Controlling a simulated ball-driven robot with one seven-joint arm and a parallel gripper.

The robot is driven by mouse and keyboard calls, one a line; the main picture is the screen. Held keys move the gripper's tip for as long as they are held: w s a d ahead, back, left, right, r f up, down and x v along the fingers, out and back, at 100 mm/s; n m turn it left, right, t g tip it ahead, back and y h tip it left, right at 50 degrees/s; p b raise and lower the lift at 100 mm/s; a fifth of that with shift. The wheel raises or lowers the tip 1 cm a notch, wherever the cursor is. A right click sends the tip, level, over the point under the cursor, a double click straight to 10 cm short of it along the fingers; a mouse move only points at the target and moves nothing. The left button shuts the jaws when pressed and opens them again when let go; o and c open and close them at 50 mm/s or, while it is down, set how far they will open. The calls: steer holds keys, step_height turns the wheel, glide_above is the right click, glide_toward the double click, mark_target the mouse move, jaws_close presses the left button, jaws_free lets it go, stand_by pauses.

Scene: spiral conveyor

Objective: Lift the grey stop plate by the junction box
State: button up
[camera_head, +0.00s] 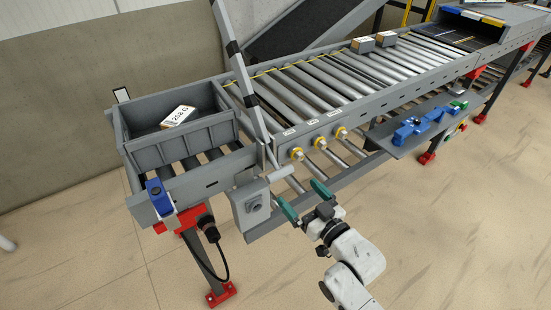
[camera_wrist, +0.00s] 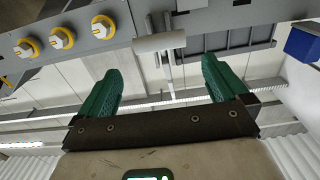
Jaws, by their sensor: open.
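The grey junction box (camera_head: 252,204) with a round knob is on the near side of the conveyor in the head view. Just right of it a pale grey cylindrical handle (camera_head: 280,172) sticks out from the frame. In the wrist view the handle (camera_wrist: 159,42) lies crosswise beyond the fingertips, with a thin rod beside it. I cannot clearly tell the stop plate from the grey frame around the handle. My gripper (camera_head: 301,193) has green fingers and is open and empty, a short way from the handle. In the wrist view the fingers (camera_wrist: 159,68) stand wide apart.
Yellow-ringed knobs (camera_head: 318,142) line the conveyor side right of the handle. A grey bin (camera_head: 190,143) holds a labelled box (camera_head: 177,116). A long grey bar (camera_head: 241,72) slants above the rollers. A side shelf (camera_head: 400,147) carries blue parts. The near floor is clear.

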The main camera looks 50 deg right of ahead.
mark_target(283, 175)
steer(key=p+x, duration=0.1)
steer(key=x, duration=0.9)
steer(key=shift+w+d+f, duration=0.1)
steer(key=shift+w, duration=0.25)
